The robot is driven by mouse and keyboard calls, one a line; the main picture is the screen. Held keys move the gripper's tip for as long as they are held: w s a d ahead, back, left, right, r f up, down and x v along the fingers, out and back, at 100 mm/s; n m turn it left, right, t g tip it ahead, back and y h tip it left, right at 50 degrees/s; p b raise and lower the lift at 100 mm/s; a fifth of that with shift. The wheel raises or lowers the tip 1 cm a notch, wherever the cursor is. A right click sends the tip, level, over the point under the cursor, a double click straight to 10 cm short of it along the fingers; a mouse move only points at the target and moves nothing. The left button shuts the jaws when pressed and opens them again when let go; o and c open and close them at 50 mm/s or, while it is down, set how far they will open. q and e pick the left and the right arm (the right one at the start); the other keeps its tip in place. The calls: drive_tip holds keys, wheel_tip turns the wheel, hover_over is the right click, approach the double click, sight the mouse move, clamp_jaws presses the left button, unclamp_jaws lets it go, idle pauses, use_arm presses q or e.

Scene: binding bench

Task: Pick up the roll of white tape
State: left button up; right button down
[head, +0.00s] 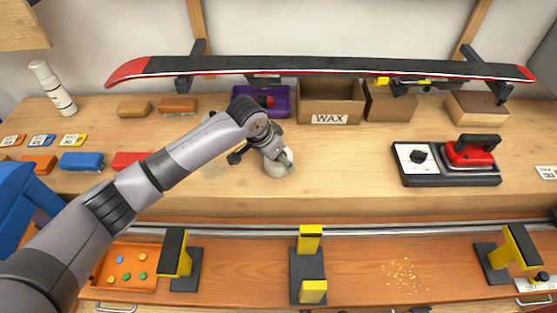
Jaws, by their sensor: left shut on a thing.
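The roll of white tape (281,169) is on or just above the middle of the wooden bench, partly hidden by my left gripper (281,160). The gripper comes down on it from above and is shut on it. I cannot tell whether the roll still touches the bench. My right gripper is not in view.
A purple bin (245,95) and a cardboard box labelled WAX (331,108) stand behind the gripper, under a long ski (330,66) on wall brackets. A red iron (471,152) sits at right. Yellow-and-black clamps (308,287) line the front. Bench right of the roll is clear.

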use_arm(q)
drive_tip(key=c, duration=0.4)
drive_tip(key=shift+r, duration=0.15)
